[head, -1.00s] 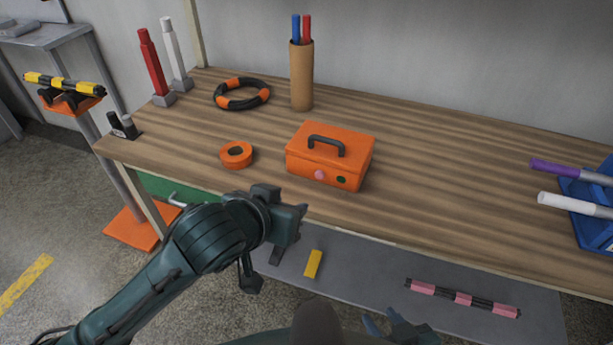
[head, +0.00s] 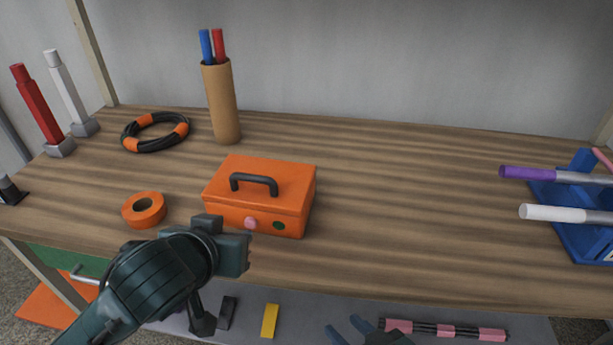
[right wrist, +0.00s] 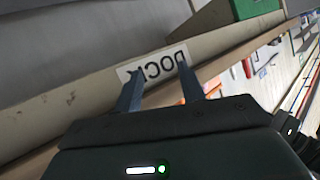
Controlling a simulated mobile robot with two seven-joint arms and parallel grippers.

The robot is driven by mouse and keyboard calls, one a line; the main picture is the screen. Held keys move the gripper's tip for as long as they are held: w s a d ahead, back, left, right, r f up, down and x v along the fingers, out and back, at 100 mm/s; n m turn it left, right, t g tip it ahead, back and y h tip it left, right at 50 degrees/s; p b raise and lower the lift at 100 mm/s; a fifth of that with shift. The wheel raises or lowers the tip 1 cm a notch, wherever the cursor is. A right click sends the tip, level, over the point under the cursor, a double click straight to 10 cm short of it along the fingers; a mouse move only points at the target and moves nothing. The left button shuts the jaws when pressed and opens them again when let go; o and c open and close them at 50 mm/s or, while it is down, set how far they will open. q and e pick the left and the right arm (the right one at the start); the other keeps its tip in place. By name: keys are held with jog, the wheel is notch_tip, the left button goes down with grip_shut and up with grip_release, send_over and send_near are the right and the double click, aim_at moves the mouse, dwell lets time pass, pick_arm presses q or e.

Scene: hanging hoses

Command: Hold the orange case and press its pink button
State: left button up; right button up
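The orange case (head: 262,187) stands closed on the wooden table in the head view, with a dark handle on its lid. Its pink button (head: 250,223) is on the front face, left of a dark green round spot (head: 278,225). My left gripper (head: 236,252) is in front of and below the case, apart from the button as far as I can tell; its fingers are hidden. My right gripper (head: 347,329) is low at the bottom edge, right of the case. Its two fingers are spread and empty, also in the right wrist view (right wrist: 158,88).
An orange tape roll (head: 144,209) lies left of the case. A blue rack (head: 571,222) holds purple and white rods at right. The table right of the case is clear.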

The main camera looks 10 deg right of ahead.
jog(key=w+a+r+g+y, duration=0.1)
jog(key=w+a+r+y, duration=0.1)
jog(key=a+r+y, duration=0.1)
jog(key=w+a+r+n+g+y, duration=0.1)
jog(key=w+a+r+y, duration=0.1)
jog(key=a+r+y, duration=0.1)
jog(key=w+a+r+g+y, duration=0.1)
jog(key=w+a+r+y, duration=0.1)
jog(key=a+r+y, duration=0.1)
jog(key=shift+w+a+r+n, duration=0.25)
jog(key=shift+w+a+n, duration=0.05)
jog(key=shift+w+a, duration=0.05)
jog(key=n+g+h, duration=0.1)
jog(key=n+g, duration=0.3)
jog(key=n, duration=0.6)
send_near(263, 177)
jog(key=x, duration=1)
jog(key=shift+r, duration=0.1)
